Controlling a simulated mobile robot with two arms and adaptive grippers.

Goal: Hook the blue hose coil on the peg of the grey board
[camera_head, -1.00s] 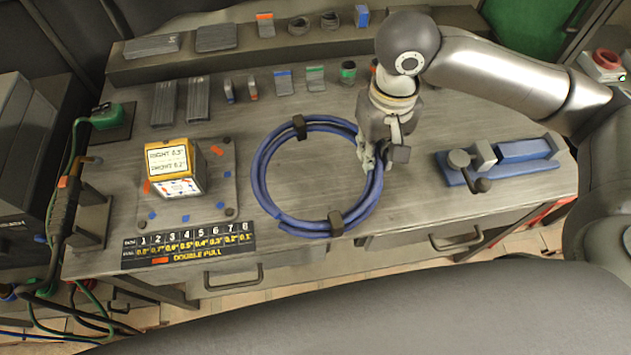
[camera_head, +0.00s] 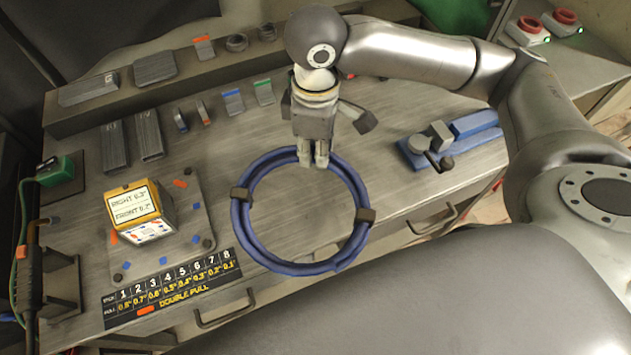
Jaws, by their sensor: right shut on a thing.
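The blue hose coil (camera_head: 247,235) is a ring with two dark clips, one at its left and one at its right. It shows in front of the middle of the grey bench, and its lower part overlaps the bench's front edge. I cannot tell how far it is above the bench top. My right gripper (camera_head: 312,163) points down and is shut on the far, upper part of the blue hose coil. Its fingers hide a short piece of the hose. My left gripper is not in view. I cannot make out a grey board with a peg.
A yellow-edged box (camera_head: 140,208) stands on a plate at the left, behind a black numbered strip (camera_head: 172,288). A blue clamp-like tool (camera_head: 460,137) lies at the right. Small blocks and a shelf (camera_head: 190,82) line the back.

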